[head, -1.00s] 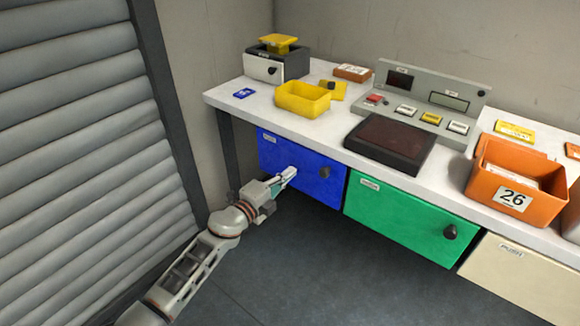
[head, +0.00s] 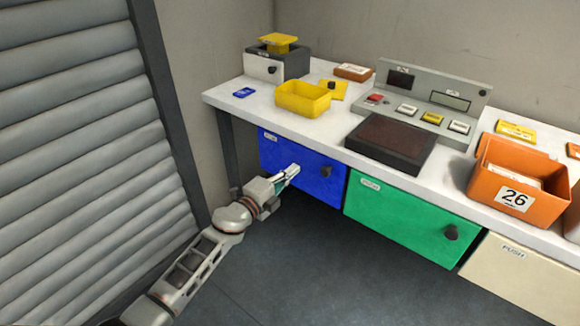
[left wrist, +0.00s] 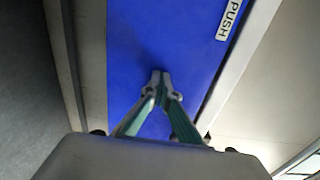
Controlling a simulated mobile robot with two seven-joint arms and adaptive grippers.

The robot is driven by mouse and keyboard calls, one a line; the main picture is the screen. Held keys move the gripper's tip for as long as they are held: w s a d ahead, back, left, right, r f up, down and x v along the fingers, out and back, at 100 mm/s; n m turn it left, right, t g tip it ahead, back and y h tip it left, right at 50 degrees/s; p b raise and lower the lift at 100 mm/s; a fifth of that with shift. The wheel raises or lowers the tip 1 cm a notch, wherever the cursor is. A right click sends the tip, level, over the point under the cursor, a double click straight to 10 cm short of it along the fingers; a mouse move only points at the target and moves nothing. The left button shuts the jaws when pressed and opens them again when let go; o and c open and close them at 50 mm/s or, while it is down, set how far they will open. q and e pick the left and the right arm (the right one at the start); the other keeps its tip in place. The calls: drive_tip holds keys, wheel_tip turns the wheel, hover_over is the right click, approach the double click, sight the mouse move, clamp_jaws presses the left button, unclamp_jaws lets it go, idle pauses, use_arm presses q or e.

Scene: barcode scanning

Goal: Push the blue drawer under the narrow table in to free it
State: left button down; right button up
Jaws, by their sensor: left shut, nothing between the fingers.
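The blue drawer (head: 310,184) hangs under the left end of the narrow white table (head: 330,133), with a dark knob (head: 326,172) at its right side. In the left wrist view the blue drawer front (left wrist: 185,40) fills the middle, with a "PUSH" label (left wrist: 229,19). My left gripper (head: 293,170) is at the drawer front, left of the knob. Its fingertips (left wrist: 160,76) are together and empty, at or very close to the blue face; I cannot tell whether they touch. My right gripper is not in view.
A green drawer (head: 400,215) and a cream drawer (head: 520,275) sit to the right under the table. A yellow bin (head: 303,99), a dark scanner plate (head: 390,142) and an orange bin (head: 515,190) stand on top. A grey shutter (head: 80,130) is at the left.

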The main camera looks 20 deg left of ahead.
use_arm(q)
drive_tip(key=p+v, duration=0.2)
drive_tip(key=v, duration=1.1)
drive_tip(key=shift+p, duration=0.3)
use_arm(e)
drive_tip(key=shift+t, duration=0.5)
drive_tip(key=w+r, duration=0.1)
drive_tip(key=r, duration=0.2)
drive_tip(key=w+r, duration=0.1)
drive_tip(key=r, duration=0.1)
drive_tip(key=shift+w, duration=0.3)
